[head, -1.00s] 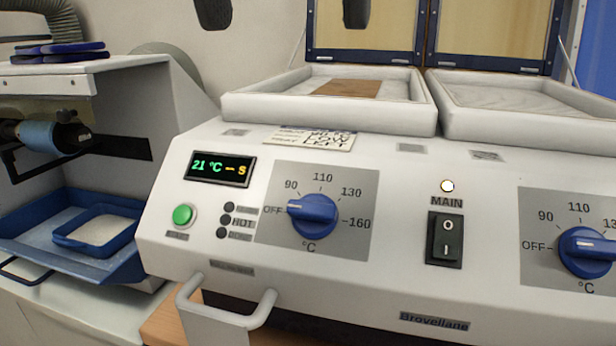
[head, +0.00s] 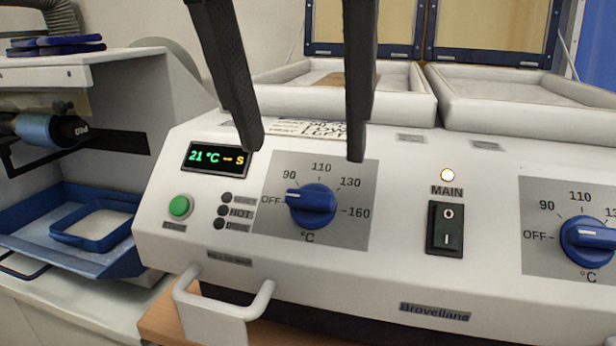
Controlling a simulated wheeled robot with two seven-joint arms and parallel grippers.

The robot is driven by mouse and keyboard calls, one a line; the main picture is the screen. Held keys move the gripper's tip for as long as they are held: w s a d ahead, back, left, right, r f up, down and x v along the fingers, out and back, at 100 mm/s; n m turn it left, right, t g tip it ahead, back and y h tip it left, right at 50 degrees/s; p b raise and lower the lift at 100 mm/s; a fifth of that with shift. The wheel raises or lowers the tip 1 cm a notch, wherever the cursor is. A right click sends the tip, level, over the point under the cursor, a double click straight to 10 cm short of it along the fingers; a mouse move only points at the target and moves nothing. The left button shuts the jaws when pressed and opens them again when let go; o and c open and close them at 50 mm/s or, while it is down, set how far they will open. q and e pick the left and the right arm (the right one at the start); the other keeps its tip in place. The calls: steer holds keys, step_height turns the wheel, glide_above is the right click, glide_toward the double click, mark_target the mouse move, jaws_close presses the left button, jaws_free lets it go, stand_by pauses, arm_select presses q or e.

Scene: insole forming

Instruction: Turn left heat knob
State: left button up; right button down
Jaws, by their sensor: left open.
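The left heat knob (head: 312,206) is a blue dial on a grey scale plate on the white machine's sloping front. Its pointer faces OFF on the left. Numbers 90, 110, 130 and 160 run around it. My left gripper (head: 305,152) comes down from the top of the head view. Its two dark fingers are spread wide, one tip beside the display and the other above the knob's right side. It is open, with nothing between the fingers, and looks apart from the knob. My right gripper is not in view.
A display (head: 216,158) reads 21 °C. A green button (head: 180,206) is left of the knob, the MAIN switch (head: 445,228) and a second blue knob (head: 588,241) to the right. A white handle (head: 225,304) juts out below. White trays (head: 520,100) stand behind.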

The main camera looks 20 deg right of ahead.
mark_target(310, 191)
arm_select(q)
steer(key=x, duration=0.6)
steer(key=shift+w+d+f, duration=0.1)
steer(key=shift+w+f, duration=0.05)
steer(key=shift+f, duration=0.05)
steer(key=c, duration=1.1)
